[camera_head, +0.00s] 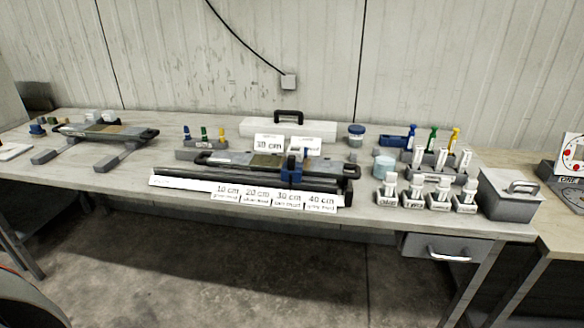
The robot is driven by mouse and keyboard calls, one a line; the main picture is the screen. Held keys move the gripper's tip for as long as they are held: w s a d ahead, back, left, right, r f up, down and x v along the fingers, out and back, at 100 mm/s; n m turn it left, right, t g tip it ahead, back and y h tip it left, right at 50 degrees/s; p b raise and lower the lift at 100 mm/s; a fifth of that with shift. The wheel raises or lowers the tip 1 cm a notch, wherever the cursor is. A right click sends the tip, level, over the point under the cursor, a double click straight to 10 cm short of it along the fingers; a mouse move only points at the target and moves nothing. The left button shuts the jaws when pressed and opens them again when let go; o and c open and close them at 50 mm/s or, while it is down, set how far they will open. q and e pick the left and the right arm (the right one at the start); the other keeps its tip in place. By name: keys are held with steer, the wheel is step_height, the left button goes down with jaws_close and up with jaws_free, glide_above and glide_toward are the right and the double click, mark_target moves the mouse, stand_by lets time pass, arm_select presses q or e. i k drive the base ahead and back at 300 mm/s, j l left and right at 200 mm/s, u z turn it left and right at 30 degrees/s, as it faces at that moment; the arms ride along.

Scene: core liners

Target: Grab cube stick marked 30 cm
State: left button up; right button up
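A row of white labels lies along the front of the workbench, reading 10 cm, 20 cm, 30 cm (288,200) and 40 cm, with smaller text below that is hard to read. A white card marked 30 cm (268,146) stands farther back, beside a second white card (306,146). I cannot tell a separate cube stick apart at this size. Neither of my grippers is in view.
A stand (105,132) sits at the left. Blue, green and yellow-topped items stand in a small holder (202,153). White bottles in holders (415,200) and a grey lidded box (510,193) crowd the right. A white case (245,128) stands behind. Bare bench (165,163) shows left of centre.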

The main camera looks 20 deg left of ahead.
mark_target(466, 155)
steer(key=i+l, duration=0.2)
steer(key=l, duration=0.15)
steer(key=i+l+z, duration=0.15)
steer(key=l, duration=0.2)
steer(key=i+l, duration=0.2)
steer(key=l+z, duration=0.05)
steer(key=l, duration=0.05)
